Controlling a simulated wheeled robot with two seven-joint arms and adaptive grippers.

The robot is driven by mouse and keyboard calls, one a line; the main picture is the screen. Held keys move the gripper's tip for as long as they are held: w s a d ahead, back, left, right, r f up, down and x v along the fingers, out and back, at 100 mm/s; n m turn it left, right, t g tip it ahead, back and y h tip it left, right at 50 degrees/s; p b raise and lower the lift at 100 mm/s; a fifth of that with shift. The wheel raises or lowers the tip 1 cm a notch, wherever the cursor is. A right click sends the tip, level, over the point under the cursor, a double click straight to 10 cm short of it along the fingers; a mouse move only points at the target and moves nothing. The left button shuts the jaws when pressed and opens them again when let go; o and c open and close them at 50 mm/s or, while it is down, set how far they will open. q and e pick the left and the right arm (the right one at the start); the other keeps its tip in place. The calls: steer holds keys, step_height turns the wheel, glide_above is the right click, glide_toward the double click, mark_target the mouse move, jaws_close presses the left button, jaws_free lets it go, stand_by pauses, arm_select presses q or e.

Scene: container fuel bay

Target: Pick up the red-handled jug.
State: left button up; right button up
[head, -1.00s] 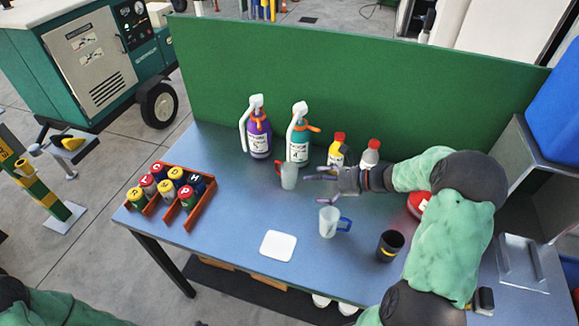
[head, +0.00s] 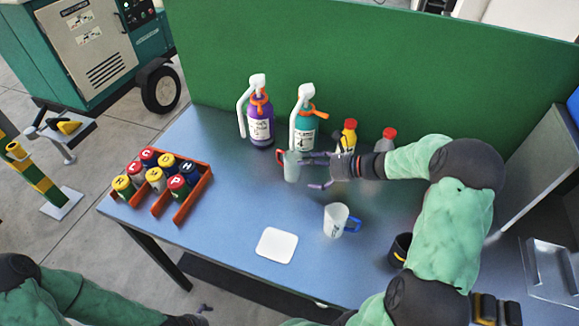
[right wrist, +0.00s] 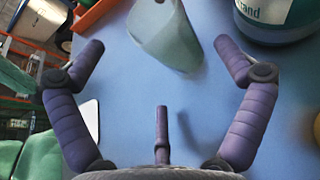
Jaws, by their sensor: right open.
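The red-handled jug (head: 291,167), pale and translucent, stands upright on the table, its red handle on the left side. My right gripper (head: 311,171) comes from the right with its fingers spread and empty, its tips beside the jug. In the right wrist view, the jug (right wrist: 168,40) lies ahead, near the line between the open fingertips (right wrist: 159,47), with clear gaps on both sides. Its handle is not clear there. My left arm is low at the left of the head view; its gripper (head: 203,308) barely shows at the bottom edge.
A blue-handled jug (head: 336,220) stands nearer the front, by a white square pad (head: 277,245) and a dark cup (head: 400,250). Purple (head: 260,122) and teal (head: 305,131) spray bottles stand behind. An orange tray (head: 184,207) of cans is at the left.

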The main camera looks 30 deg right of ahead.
mark_target(293, 166)
steer(key=shift+b+x, duration=1.05)
steer(key=shift+x, duration=2)
steer(key=shift+w+d+r, duration=0.1)
steer(key=shift+w, duration=0.1)
steer(key=c, duration=1.4)
steer(key=shift+r, duration=0.15)
